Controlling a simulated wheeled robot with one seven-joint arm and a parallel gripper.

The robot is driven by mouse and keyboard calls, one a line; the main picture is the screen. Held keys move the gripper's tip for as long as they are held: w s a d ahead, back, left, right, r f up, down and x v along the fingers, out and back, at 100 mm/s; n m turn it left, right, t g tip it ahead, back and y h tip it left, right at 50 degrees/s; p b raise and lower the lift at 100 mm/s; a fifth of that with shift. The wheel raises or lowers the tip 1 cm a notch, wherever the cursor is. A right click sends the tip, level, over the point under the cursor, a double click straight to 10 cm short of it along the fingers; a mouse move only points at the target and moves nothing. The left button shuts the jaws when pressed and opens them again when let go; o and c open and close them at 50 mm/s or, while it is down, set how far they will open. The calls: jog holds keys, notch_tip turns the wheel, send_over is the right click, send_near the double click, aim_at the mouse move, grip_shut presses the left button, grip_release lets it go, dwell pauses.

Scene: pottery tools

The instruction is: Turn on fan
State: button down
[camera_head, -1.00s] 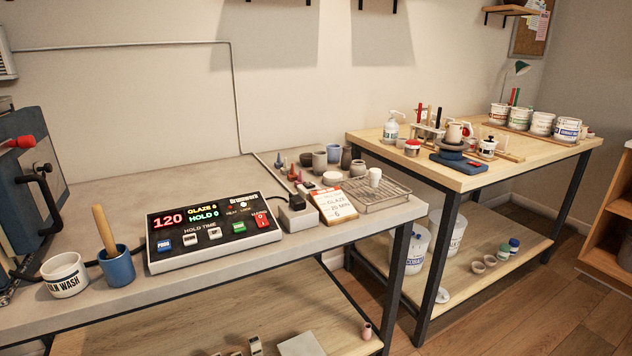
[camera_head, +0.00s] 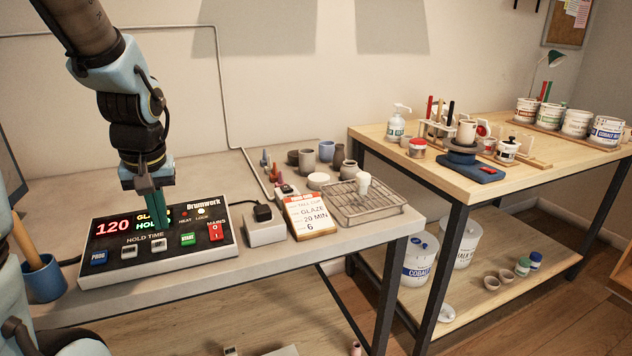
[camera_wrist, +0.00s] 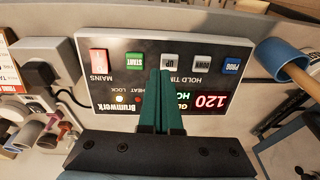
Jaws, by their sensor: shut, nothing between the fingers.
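A control box (camera_head: 175,262) with a black face stands on the grey table in the head view. Its display reads 120, with partly covered text beside it. Its face has a blue PROG button (camera_head: 99,257), pale DOWN and UP buttons, a green START button (camera_head: 188,240) and a red MAINS switch (camera_head: 216,231). My gripper (camera_head: 160,240) is shut and empty, pointing down over the face near the UP button. In the wrist view the fingertips (camera_wrist: 160,75) appear beside the UP button (camera_wrist: 170,62); I cannot tell whether they touch it. No fan can be made out.
A blue cup with a wooden handle (camera_head: 42,280) stands left of the box. A second wooden table (camera_head: 400,150) holds pottery tools.

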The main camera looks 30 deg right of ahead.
jog(key=w+d+r+t+b, duration=0.1)
jog(key=d+r, duration=0.1)
jog(key=d, duration=0.8)
jog(key=w+d+r+t+h+b, duration=0.1)
jog(key=w+d+r+t+b, duration=0.1)
jog(key=d, duration=0.8)
jog(key=w+d+r+t+b, duration=0.1)
jog(key=w+d+r+t, duration=0.1)
jog(key=d, duration=0.8)
jog(key=shift+d+r, duration=0.25)
jog(key=shift+r, duration=0.4)
jog(key=p, duration=0.2)
send_over(287, 188)
jog(key=s, duration=0.2)
notch_tip(287, 188, down, 8)
jog(key=shift+a+r, duration=0.1)
jog(key=shift+r, duration=0.05)
notch_tip(287, 188, down, 3)
jog(key=shift+f, duration=0.2)
jog(key=shift+s+f, duration=0.1)
jog(key=shift+f, duration=0.35)
jog(key=shift+f, duration=0.1)
